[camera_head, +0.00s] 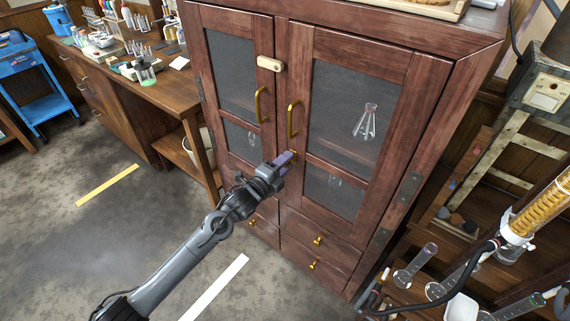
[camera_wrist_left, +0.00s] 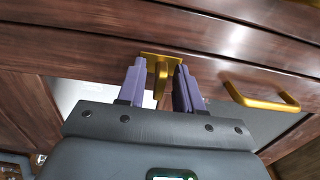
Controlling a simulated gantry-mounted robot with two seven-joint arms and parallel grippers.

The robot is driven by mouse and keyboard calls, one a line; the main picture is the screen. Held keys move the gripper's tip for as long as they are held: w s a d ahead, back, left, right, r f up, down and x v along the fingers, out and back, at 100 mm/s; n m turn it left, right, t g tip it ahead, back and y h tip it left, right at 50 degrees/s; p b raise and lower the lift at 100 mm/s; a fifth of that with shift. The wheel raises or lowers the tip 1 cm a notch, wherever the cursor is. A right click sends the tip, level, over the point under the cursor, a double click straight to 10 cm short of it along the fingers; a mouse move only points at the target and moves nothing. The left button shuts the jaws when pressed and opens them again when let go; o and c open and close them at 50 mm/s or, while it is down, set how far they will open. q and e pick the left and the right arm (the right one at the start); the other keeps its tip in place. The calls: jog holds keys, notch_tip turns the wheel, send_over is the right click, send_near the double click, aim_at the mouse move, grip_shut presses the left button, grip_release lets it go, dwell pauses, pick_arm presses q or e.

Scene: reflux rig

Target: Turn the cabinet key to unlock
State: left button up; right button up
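The wooden cabinet (camera_head: 360,200) has two glass doors with gold handles. In the left wrist view, a gold key (camera_wrist_left: 160,80) sticks out of a gold lock plate (camera_wrist_left: 149,57) on the cabinet front. My left gripper (camera_head: 284,161) is at the lock, below the door handles. Its two purple fingers (camera_wrist_left: 160,88) stand on either side of the key, with a narrow gap showing on each side. The fingers look open around the key, not pressed on it. In the head view the fingers mostly hide the key. My right gripper is in neither view.
A gold door handle (camera_wrist_left: 262,101) is close to the right of the fingers in the left wrist view. A tan latch piece (camera_head: 270,64) sits high between the doors. Glassware and a stand are at the right. A bench (camera_head: 170,95) and open floor are at the left.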

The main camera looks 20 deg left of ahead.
pick_arm(q)
jog(key=shift+c, duration=0.4)
grip_shut()
